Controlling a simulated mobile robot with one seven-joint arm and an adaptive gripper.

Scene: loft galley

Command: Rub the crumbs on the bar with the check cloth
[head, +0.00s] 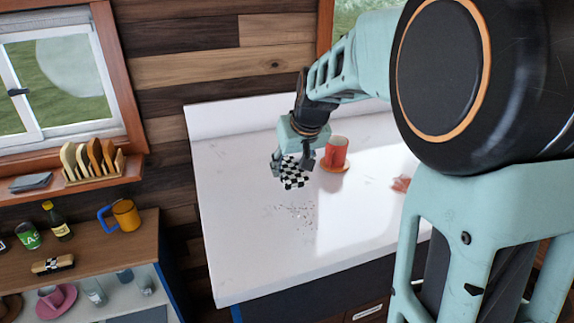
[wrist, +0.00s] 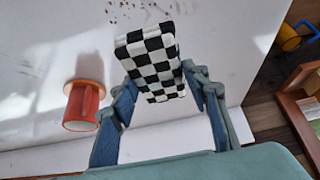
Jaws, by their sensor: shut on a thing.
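The check cloth (head: 292,172) is black and white and hangs below my gripper (head: 292,160). In the wrist view the cloth (wrist: 155,65) is a thick folded pad between the two fingers of my gripper (wrist: 165,100), which is shut on it. The crumbs (head: 294,213) are a scatter of small dark specks on the white bar (head: 240,235), nearer the head camera than the cloth. Some crumbs (wrist: 128,8) also show at the top of the wrist view. I cannot tell whether the cloth touches the bar.
An orange-red mug (head: 336,152) on an orange saucer (head: 334,166) stands close to the right of my gripper. The bar's left part is clear. A wooden counter (head: 90,250) with several items stands left.

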